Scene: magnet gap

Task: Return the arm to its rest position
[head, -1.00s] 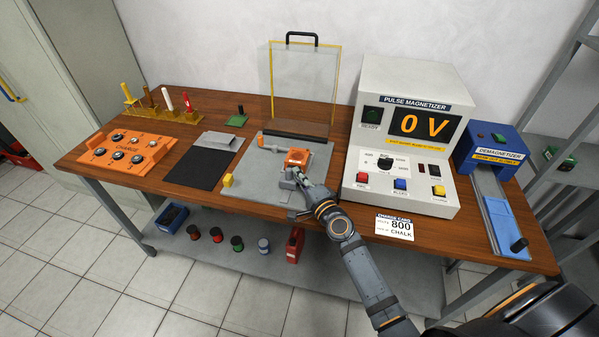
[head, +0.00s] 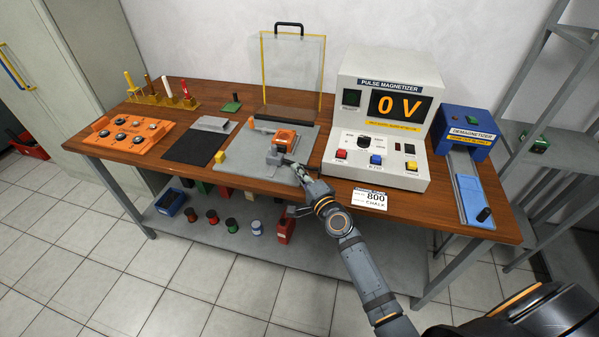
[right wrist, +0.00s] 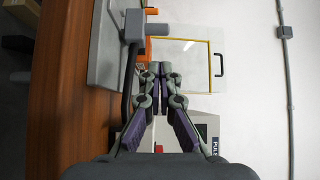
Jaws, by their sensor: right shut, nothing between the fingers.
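My right gripper (head: 291,165) is shut and empty in the head view. It is at the front of the grey plate, next to a grey block (head: 274,158) and an orange fixture (head: 284,139). I cannot tell from the head view whether it touches them. In the right wrist view the two fingers (right wrist: 160,70) lie together with nothing between them. The grey block (right wrist: 134,25) shows just above and left of the fingertips there, with a bit of the orange fixture (right wrist: 148,47) behind. My left gripper is not in view.
The pulse magnetizer (head: 350,125) stands right of the gripper, reading 0 V. A clear shield with a yellow frame (head: 292,75) rises behind the plate (head: 240,170). The demagnetizer (head: 465,125) is at the far right.

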